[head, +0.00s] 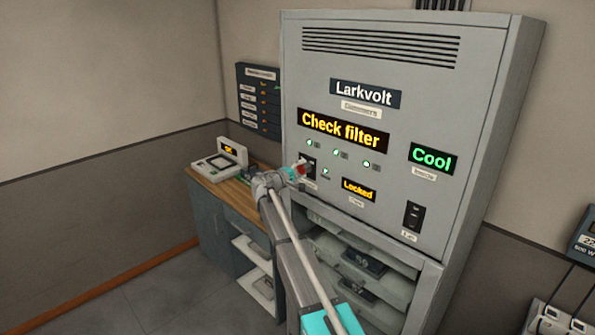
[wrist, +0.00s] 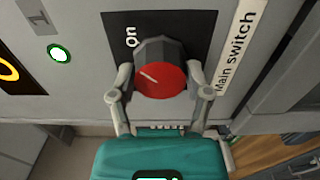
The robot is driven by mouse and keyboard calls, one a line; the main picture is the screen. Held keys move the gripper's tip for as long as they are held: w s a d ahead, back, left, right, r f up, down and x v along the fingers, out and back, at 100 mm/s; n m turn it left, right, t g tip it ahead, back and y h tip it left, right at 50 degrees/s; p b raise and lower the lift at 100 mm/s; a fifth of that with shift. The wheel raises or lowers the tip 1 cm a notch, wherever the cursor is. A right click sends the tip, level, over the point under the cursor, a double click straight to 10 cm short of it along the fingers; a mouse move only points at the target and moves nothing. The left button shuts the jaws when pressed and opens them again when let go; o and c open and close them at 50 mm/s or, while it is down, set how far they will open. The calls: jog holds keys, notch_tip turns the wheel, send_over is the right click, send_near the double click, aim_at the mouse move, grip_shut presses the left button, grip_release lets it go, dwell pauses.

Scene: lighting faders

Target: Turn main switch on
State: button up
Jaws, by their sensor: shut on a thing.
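The main switch (wrist: 161,80) is a red-faced rotary knob with a dark grey body on a black plate, in the wrist view. A label reading "Main switch" (wrist: 240,50) runs beside it, and "On" is printed on the plate. A white pointer line on the knob's face points to the upper left in the wrist view. My gripper (wrist: 160,100) is shut on the knob, with one finger at each side.
The grey cabinet (head: 400,60) shows lit signs "Check filter" (head: 344,128), "Cool" (head: 432,158) and "Locked" (head: 358,190). A small black switch (head: 413,215) sits lower right. A wooden-topped desk (head: 235,185) with a console (head: 217,167) stands close at left. Open floor lies left.

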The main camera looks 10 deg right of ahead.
jog(key=shift+w+d+m, duration=0.1)
jog(key=shift+d+m, duration=0.05)
jog(key=shift+m, duration=0.15)
jog(key=o, duration=1.2)
jog(key=shift+d, duration=0.1)
jog(key=shift+c, duration=0.2)
jog(key=shift+a, duration=0.25)
jog(key=v, duration=1.1)
jog(key=shift+s+a, duration=0.25)
jog(key=shift+s, duration=0.05)
